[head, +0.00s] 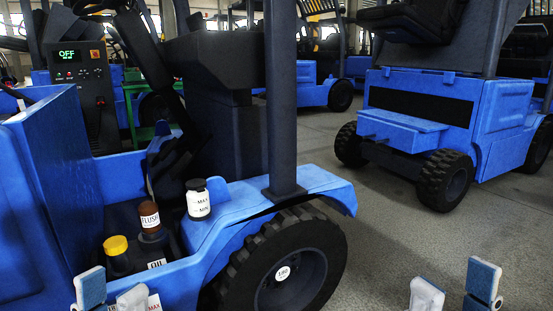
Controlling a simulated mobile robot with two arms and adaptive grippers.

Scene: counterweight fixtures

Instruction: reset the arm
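My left gripper (112,287) shows at the bottom left, in front of the near blue forklift (230,205). Its two pale-and-blue fingertips are apart with nothing seen between them. My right gripper (455,282) shows at the bottom right above the grey floor. Its fingertips are also apart and empty. Only the finger ends of both grippers are in view; the rest of both arms is below the frame.
The near forklift carries a white MAX/MIN bottle (198,200), a brown FLUSH bottle (149,216) and a yellow-capped container (116,250). Its panel (80,80) reads OFF. Its black wheel (287,268) is close. Another blue forklift (420,105) stands behind; open floor (390,225) lies between.

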